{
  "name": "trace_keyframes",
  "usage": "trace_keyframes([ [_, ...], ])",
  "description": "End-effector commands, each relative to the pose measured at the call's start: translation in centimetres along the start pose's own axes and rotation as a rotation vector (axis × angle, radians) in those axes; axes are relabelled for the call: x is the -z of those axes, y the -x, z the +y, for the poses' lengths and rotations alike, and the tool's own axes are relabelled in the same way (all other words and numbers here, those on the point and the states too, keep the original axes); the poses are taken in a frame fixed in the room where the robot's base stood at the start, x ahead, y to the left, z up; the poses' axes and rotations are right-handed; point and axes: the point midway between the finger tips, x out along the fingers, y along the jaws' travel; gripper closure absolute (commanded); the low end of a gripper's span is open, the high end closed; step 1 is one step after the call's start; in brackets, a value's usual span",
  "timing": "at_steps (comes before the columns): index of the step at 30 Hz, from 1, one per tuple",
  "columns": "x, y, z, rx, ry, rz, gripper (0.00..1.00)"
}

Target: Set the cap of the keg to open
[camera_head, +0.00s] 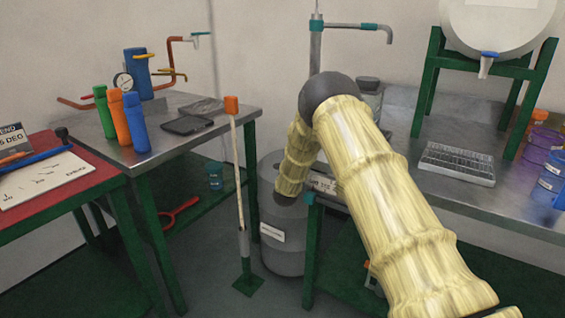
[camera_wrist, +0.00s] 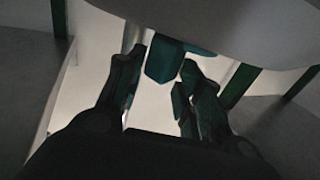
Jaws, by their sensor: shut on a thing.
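The grey keg (camera_head: 283,248) stands on the floor between the two metal tables, with a white label on its side. My arm reaches over the right table and bends down to the top of the keg; the gripper itself is hidden in the head view. In the wrist view my gripper (camera_wrist: 161,72) has its two dark fingers on either side of a teal cap piece (camera_wrist: 163,58), shut on it. A large curved grey surface (camera_wrist: 235,25) fills the top of the wrist view. The cap's exact setting cannot be told.
An upright pole with an orange top (camera_head: 232,105) stands on a green base left of the keg. The left metal table (camera_head: 180,150) holds coloured bottles. The right table (camera_head: 500,210) carries a grey rack (camera_head: 457,165) and a white tank on a green stand (camera_head: 425,85).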

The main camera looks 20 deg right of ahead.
Motion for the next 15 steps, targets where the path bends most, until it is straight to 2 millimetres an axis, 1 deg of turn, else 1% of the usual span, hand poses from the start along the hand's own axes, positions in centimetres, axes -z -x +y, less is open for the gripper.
trace_keyframes([
  [1,0.23,-0.26,0.73,-0.007,0.000,0.003,1.00],
  [5,0.18,-0.40,1.43,-0.012,0.000,0.003,1.00],
  [15,0.16,-0.41,1.55,-0.012,-0.001,0.003,1.00],
])
